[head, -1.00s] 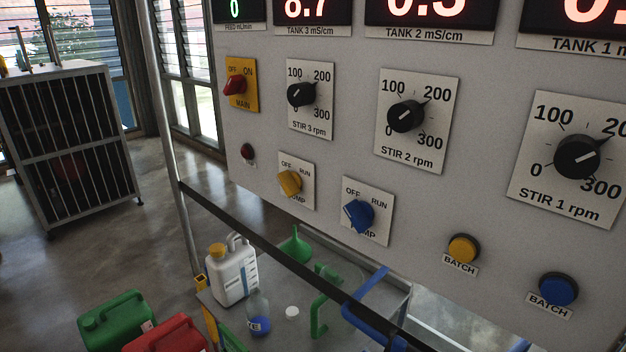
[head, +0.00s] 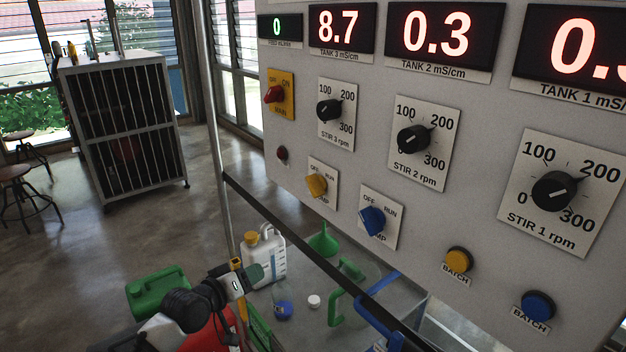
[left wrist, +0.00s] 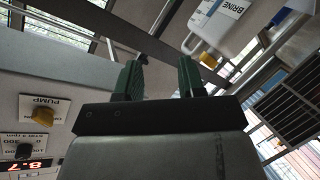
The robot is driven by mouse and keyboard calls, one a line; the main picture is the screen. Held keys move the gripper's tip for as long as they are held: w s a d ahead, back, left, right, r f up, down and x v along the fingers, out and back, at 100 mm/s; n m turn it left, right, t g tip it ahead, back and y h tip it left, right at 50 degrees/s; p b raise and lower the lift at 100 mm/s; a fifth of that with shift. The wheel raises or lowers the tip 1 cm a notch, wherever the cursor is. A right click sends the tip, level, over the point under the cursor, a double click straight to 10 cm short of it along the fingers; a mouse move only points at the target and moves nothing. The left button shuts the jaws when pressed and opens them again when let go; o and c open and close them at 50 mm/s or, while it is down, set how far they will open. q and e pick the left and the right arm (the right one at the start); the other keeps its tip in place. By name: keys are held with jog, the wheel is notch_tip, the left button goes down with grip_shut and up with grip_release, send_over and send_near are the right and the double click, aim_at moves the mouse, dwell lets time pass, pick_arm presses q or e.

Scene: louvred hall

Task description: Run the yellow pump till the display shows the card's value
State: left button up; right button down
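The yellow pump knob (head: 316,185) sits on its OFF/RUN plate on the grey panel; it also shows upside down in the left wrist view (left wrist: 42,117). Which mark it points to is hard to tell. In the display row, the feed display (head: 277,27) reads 0, the tank 3 display (head: 339,28) 8.7 and the tank 2 display (head: 440,33) 0.3. The tank 1 display (head: 580,50) is cut off. I see no card. My left gripper (head: 254,277) is below and left of the knob, apart from it. Its green fingers (left wrist: 162,78) are open and empty. My right gripper is out of view.
A dark rail (head: 300,248) crosses below the panel. A green can (head: 157,290) stands by my left arm. A blue pump knob (head: 371,221) neighbours the yellow one.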

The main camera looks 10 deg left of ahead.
pick_arm(q)
notch_tip(320, 180, up, 11)
jog(key=s+d+h+p, duration=0.1)
jog(key=d+h+p, duration=0.1)
jog(key=d, duration=0.1)
jog(key=m+h+p, duration=0.2)
jog(key=h, duration=0.2)
send_near(310, 188)
jog(key=x, duration=0.7)
jog(key=shift+w+d+p, duration=0.25)
jog(key=shift+w+p, duration=0.05)
jog(key=shift+p, duration=0.1)
jog(key=shift+x, duration=0.95)
jog(key=shift+c, duration=0.4)
grip_shut()
